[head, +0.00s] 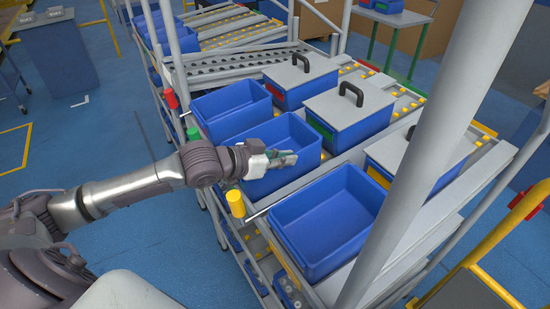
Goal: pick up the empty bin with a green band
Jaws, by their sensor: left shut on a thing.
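An open blue bin (303,137) sits in the middle of the near row on the rack, and its inside looks empty. My left gripper (284,160) reaches in from the left over this bin's near side. It is shut on the bin's near wall, though the arm hides the grip itself. The arm also hides much of the bin's near face, so I cannot clearly see a green band on it. My right gripper is not in view.
Open blue bins stand on either side, one farther back (232,98) and one nearer (335,215). Red, green (193,134) and yellow (235,203) cylinders line the rack's left edge. A grey post (440,130) crosses the right.

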